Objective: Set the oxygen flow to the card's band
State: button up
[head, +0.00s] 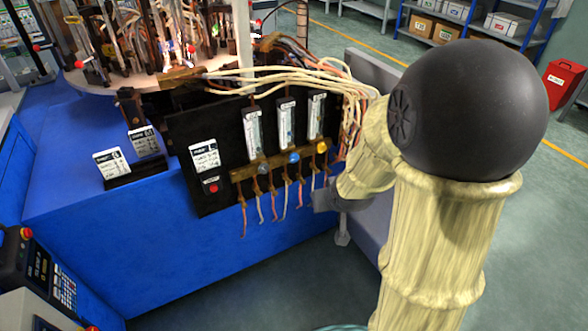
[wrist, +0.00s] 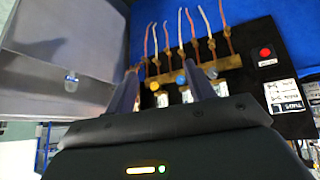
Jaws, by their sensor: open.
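A black panel (head: 230,130) carries three upright flow tubes, a left one (head: 253,133), a middle one (head: 286,122) and a right one (head: 316,116). Below them on a brass bar are a grey knob (head: 263,168), a blue knob (head: 293,157) and a yellow knob (head: 321,147). White cards (head: 112,162) and (head: 145,143) stand left of the panel; their print is too small to read. My gripper (wrist: 162,70) is open and empty. In the wrist view the blue knob (wrist: 181,80) and yellow knob (wrist: 154,86) show between its fingers, apparently beyond them. Float levels cannot be read.
A label (head: 205,155) and red button (head: 212,184) sit on the panel's left. Hoses hang below the bar, and pale hoses (head: 290,75) run above the panel. A grey box (wrist: 70,50) fills the wrist view's left. Floor is clear in front.

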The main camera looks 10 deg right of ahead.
aim_at(295, 160)
jog(key=w+d+f+n+t+y+b, duration=0.2)
jog(key=w+f+t+y+b, duration=0.4)
jog(key=w+f+t+b, duration=0.4)
jog(key=w+n+b, duration=0.1)
jog(key=w+b, duration=0.1)
jog(key=b, duration=0.2)
jog(key=shift+w+f, duration=0.35)
jog(key=b+x, duration=0.2)
jog(key=x, duration=1.5)
jog(key=shift+w+a, duration=0.15)
jog(key=shift+w, duration=0.05)
jog(key=shift+b, duration=0.35)
jog(key=c, duration=1)
